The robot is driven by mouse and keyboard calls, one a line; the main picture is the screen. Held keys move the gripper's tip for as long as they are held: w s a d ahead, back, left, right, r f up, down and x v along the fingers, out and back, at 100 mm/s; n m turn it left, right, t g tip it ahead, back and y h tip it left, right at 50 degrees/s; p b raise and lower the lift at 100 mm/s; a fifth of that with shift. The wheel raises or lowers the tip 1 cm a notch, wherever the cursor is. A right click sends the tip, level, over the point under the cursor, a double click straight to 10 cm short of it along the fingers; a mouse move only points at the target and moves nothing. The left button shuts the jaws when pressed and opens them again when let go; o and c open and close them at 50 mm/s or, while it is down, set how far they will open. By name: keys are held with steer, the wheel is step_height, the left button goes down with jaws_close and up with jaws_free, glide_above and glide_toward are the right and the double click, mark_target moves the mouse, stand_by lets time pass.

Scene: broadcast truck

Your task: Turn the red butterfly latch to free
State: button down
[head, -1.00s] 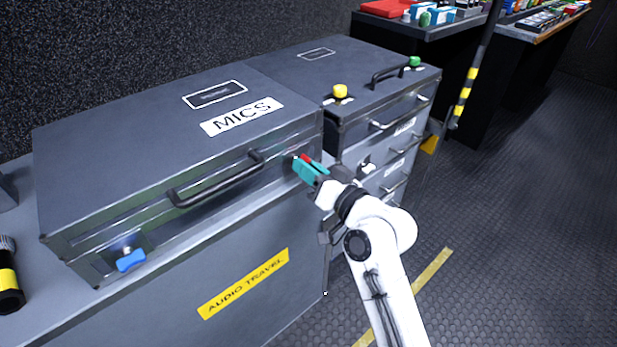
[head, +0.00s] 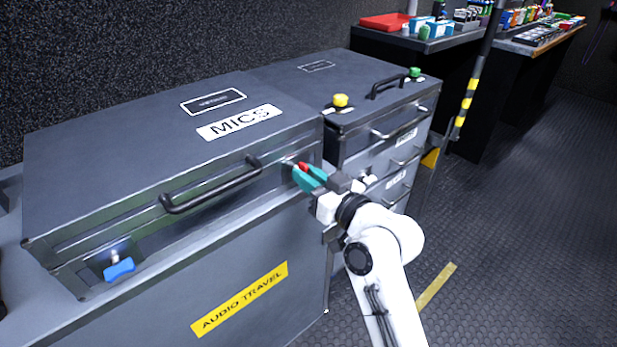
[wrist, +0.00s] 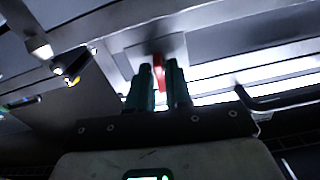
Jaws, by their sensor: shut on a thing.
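The red butterfly latch (head: 303,167) is on the front of the grey MICS case (head: 130,150), near its right end. My gripper (head: 307,176) has teal fingers, which are shut on the red latch, one finger on each side. In the wrist view the red latch (wrist: 158,72) shows as a narrow upright strip between the two dark teal fingertips (wrist: 158,82). The fingers hide much of the latch, so its exact angle is hard to tell.
A blue latch (head: 119,269) sits at the case's left end, and a black handle (head: 210,190) juts out between the latches. A second case with drawers (head: 385,160) stands to the right, with yellow (head: 340,100) and green knobs on top. Floor to the right is clear.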

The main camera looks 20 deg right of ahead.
steer(key=shift+f, duration=0.1)
steer(key=c, duration=1.2)
jaws_free()
steer(key=shift+c, duration=0.2)
steer(key=v, duration=1.1)
steer(key=shift+p, duration=0.35)
steer(key=shift+w, duration=0.1)
